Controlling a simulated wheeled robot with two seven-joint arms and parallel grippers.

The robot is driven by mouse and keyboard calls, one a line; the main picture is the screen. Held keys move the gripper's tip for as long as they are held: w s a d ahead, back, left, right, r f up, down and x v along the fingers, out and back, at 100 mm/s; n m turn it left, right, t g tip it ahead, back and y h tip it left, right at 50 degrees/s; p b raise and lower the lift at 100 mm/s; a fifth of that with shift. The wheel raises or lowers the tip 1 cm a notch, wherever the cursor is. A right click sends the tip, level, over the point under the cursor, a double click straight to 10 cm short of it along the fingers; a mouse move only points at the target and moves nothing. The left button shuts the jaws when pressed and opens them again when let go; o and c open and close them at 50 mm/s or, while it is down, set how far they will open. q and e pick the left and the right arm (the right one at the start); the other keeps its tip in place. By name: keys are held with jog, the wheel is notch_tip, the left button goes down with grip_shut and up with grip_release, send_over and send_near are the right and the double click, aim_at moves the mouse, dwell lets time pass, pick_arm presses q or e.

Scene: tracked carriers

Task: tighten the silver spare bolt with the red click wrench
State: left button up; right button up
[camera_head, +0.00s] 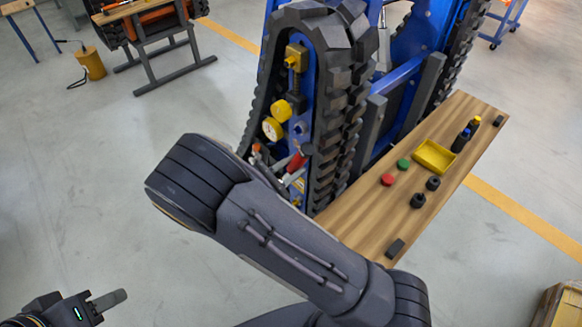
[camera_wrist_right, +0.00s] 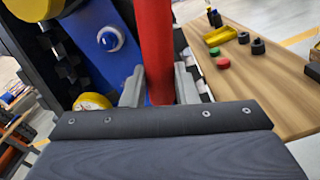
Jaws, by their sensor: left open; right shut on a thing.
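The red click wrench (camera_wrist_right: 154,45) stands upright in the right wrist view, with my right gripper (camera_wrist_right: 158,88) shut around its red handle. In the head view the red handle (camera_head: 298,162) shows just above my right arm, in front of the blue carrier frame; the wrench's working end cannot be made out. A round silver-rimmed bolt head (camera_wrist_right: 110,39) sits on the blue plate left of the handle, apart from it. It also shows in the head view (camera_head: 301,128); I cannot tell if it is the spare bolt. My left gripper (camera_head: 108,300) is open and empty at the lower left, over the floor.
The black track (camera_head: 338,90) surrounds the blue plate, which carries yellow round parts (camera_head: 281,110). A wooden bench (camera_head: 370,222) at the right holds a yellow tray (camera_head: 434,157), red and green caps, and black pieces. My right arm hides the carrier's lower part.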

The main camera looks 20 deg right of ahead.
jog(key=shift+s+f+b, duration=0.2)
jog(key=shift+b, duration=0.2)
grip_shut()
jog(key=shift+s+d+m+b, duration=0.2)
jog(key=shift+s+m+b, duration=0.15)
jog(key=shift+m, duration=0.25)
jog(key=shift+f, duration=0.1)
jog(key=shift+s+d+f+m+b, duration=0.2)
jog(key=shift+s+f+m+b, duration=0.1)
jog(key=shift+s+m+b, duration=0.4)
jog(key=shift+w, duration=0.15)
